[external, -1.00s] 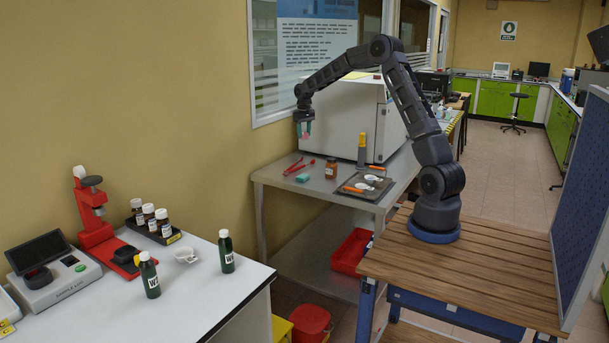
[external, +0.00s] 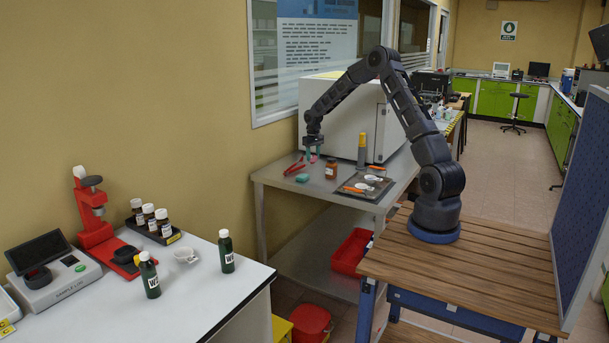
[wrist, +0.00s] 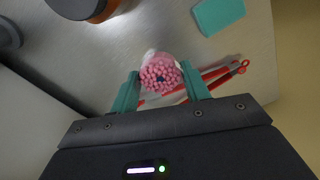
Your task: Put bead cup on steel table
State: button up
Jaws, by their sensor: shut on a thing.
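The bead cup (wrist: 160,72) is a small white cup filled with pink beads, with a dark spot among them. My gripper (wrist: 161,88) is shut on it, one teal finger on each side in the wrist view. In the external view my gripper (external: 313,154) points down over the back part of the steel table (external: 287,187), low near its surface. The cup (external: 313,159) shows there only as a small pink patch between the fingers. I cannot tell whether its base touches the table.
Red tongs (external: 294,166) and a teal block (external: 302,178) lie close to the cup. An orange-brown jar (external: 331,169) stands to its right. A dark tray (external: 365,184) with white dishes is further right. A large white box (external: 340,120) stands behind.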

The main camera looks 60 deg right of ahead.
jog(key=shift+f, duration=3.35)
jog(key=shift+f, duration=0.1)
jog(key=o, duration=1)
